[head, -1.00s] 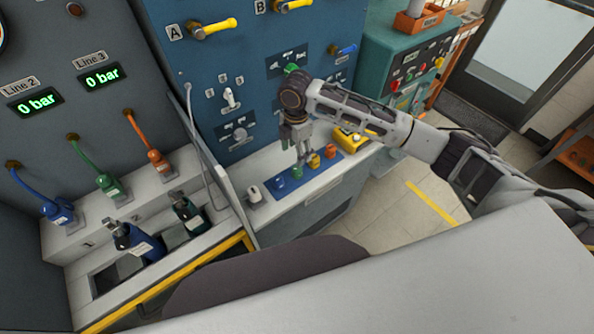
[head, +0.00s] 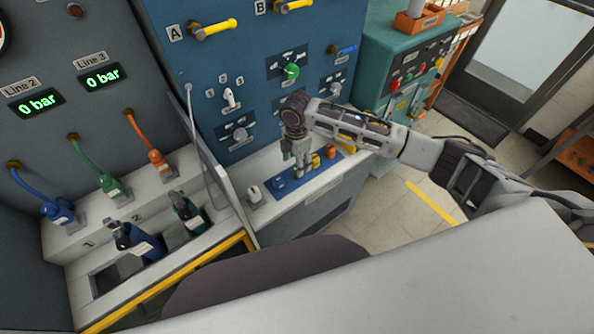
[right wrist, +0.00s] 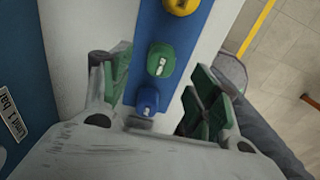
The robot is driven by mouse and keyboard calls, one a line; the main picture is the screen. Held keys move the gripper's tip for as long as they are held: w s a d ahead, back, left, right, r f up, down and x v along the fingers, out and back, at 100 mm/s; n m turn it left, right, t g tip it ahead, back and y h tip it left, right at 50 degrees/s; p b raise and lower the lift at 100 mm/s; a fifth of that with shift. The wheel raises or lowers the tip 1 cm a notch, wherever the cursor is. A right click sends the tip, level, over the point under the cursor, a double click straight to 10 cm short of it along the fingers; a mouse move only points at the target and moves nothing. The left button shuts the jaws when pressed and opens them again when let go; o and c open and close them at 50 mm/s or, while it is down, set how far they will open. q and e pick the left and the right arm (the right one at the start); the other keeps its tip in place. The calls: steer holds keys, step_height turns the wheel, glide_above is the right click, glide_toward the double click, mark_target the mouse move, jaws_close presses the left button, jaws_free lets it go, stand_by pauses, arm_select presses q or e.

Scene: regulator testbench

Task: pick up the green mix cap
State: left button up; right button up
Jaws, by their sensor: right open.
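The green mix cap (right wrist: 161,59) stands on a blue strip (right wrist: 165,27) in the right wrist view, in a row between the blue cap (right wrist: 148,100) and the yellow cap (right wrist: 183,5). My right gripper (head: 300,169) points down over this row in the head view and largely hides the green cap there. It is open. In the wrist view its two green-padded fingers stand on either side of the strip, with the green cap between their tips and apart from both. How far the tips are above the strip is hard to tell. My left gripper is out of view.
An orange cap (head: 331,151) ends the row at the right. A white item (head: 254,193) stands left of the strip. A clear upright panel (head: 216,178) separates this bench from the bottle bay. The blue panel with its green knob (head: 291,71) rises behind.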

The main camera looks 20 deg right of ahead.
steer(key=shift+d+f, duration=0.1)
steer(key=shift+f, duration=2.2)
steer(key=c, duration=1.1)
